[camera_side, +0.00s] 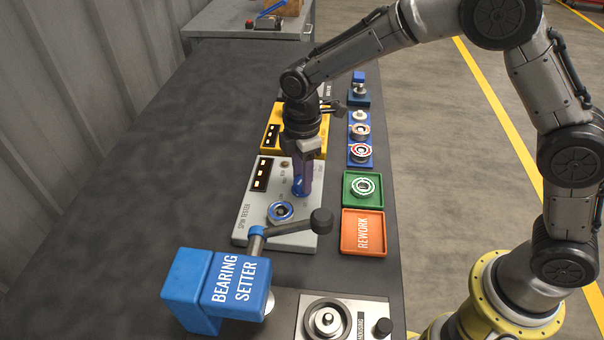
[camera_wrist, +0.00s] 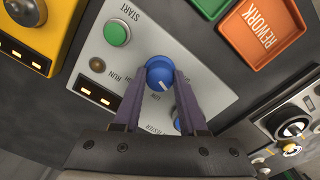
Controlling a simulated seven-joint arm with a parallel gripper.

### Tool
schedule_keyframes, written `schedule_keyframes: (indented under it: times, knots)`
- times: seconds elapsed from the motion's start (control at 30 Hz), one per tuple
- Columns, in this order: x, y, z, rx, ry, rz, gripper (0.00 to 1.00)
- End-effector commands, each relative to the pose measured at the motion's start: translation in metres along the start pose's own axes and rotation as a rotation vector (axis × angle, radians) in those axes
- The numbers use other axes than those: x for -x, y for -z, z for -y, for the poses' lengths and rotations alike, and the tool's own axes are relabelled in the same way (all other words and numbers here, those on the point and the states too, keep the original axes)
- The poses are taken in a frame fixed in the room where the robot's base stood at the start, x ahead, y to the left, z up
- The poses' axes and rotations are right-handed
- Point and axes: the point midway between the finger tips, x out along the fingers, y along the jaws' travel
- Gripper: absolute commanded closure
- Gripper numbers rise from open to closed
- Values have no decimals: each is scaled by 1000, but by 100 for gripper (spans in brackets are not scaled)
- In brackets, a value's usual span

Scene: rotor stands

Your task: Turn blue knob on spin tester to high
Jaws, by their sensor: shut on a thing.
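The spin tester (camera_side: 249,225) is a light grey panel on the dark bench. It also shows in the wrist view (camera_wrist: 200,98), with a green START button (camera_wrist: 117,33), a brown RUN lamp (camera_wrist: 97,65) and a lit display (camera_wrist: 97,95). The blue knob (camera_wrist: 159,72) is round, with a white pointer mark towards its lower right in the wrist view. My gripper (camera_wrist: 161,84) points down at it and is shut on it, one purple finger on each side. In the side view my gripper (camera_side: 301,187) largely hides the knob. The small label by the knob is hard to read.
A blue bearing setter (camera_side: 195,287) with a black-knobbed lever (camera_side: 320,221) stands in front of the tester. Green (camera_side: 350,199) and orange REWORK (camera_side: 348,245) trays lie to the right. A yellow device (camera_side: 315,140) is behind. The bench's left side is clear.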

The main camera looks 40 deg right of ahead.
Motion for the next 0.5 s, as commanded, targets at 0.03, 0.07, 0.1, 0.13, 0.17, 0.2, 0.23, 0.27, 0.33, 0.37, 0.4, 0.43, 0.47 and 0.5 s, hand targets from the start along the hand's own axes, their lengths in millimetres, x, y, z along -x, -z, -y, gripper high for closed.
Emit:
schedule_keyframes:
  times: [0.03,0.07,0.1,0.13,0.17,0.2,0.23,0.27,0.33,0.37,0.4,0.43,0.47,0.5]
  knots:
    - [1,0,0,-43,-1,0,100]
    - [1,0,0,-71,-1,0,100]
    - [2,0,0,-109,-2,0,100]
    - [2,0,0,-138,-2,0,100]
    - [2,0,0,-166,-2,0,100]
    - [2,0,0,-204,-2,0,100]
    - [2,0,0,-233,-2,-1,100]
    - [2,0,0,-261,-2,-1,100]
    - [2,0,0,-328,-2,0,100]
    - [2,0,0,-356,-1,0,100]
    - [2,0,0,-394,-2,0,100]
    - [2,0,0,-423,-2,-1,100]
    - [2,0,0,-451,-2,-1,100]
    - [2,0,0,-489,-2,-1,100]
